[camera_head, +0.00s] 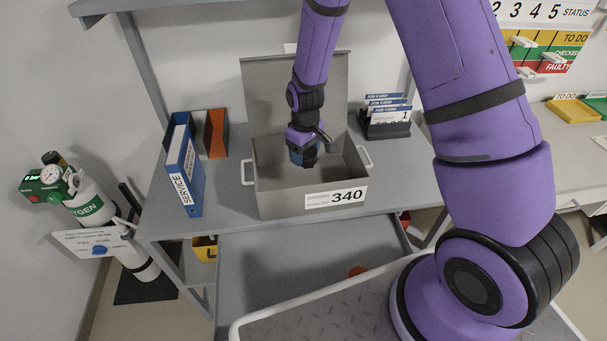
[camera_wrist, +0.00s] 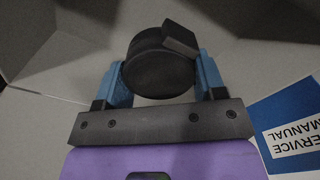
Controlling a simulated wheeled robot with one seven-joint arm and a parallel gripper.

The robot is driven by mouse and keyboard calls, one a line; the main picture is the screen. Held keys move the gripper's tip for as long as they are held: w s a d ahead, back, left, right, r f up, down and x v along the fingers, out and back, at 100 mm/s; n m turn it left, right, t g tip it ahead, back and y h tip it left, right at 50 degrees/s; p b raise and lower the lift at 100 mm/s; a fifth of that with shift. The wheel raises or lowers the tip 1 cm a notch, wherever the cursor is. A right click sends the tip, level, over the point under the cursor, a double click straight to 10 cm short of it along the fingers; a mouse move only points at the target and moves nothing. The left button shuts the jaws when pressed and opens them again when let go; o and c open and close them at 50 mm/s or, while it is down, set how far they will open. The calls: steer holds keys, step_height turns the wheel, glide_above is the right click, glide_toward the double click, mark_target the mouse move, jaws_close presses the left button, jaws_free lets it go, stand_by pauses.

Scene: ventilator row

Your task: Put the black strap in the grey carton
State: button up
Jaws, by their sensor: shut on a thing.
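The grey carton (camera_head: 285,194) stands on the grey bench with its lid raised at the back and the label 340 on its front. My gripper (camera_head: 303,158) points down inside the carton's opening. In the wrist view my gripper (camera_wrist: 162,80) has its blue fingers shut on the black strap (camera_wrist: 158,72), which is a rolled dark coil with a short loose end. The strap also shows as a small dark shape at the fingertips in the head view (camera_head: 309,161). The carton's grey inside surrounds the strap. I cannot tell whether the strap touches the carton's floor.
A blue service binder (camera_head: 184,168) and an orange-and-dark holder (camera_head: 216,133) stand left of the carton. A job card rack (camera_head: 388,122) stands to its right. A blue service manual (camera_wrist: 290,135) shows in the wrist view. An open drawer (camera_head: 290,265) is below the bench.

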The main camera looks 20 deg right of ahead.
step_height(320, 180, down, 10)
steer(key=shift+w+r, duration=0.1)
stand_by(0.4)
steer(key=o, duration=0.9)
steer(key=shift+o, duration=0.2)
step_height(320, 180, up, 13)
steer(key=shift+f, duration=0.1)
step_height(320, 180, up, 13)
steer(key=m+t, duration=0.1)
glide_above(305, 183)
steer(key=s+d, duration=0.2)
steer(key=s, duration=0.1)
steer(key=s+d+r+m+t, duration=0.2)
steer(key=s+r, duration=0.3)
steer(key=r, duration=0.5)
steer(key=s+d+r+m+t, duration=0.1)
steer(key=s+d+r, duration=0.1)
steer(key=s+r, duration=0.4)
steer(key=s+d+r+m+t, duration=0.1)
steer(key=s+r, duration=0.5)
steer(key=s, duration=0.8)
steer(key=shift+s+d+m, duration=0.25)
steer(key=shift+d+m, duration=0.15)
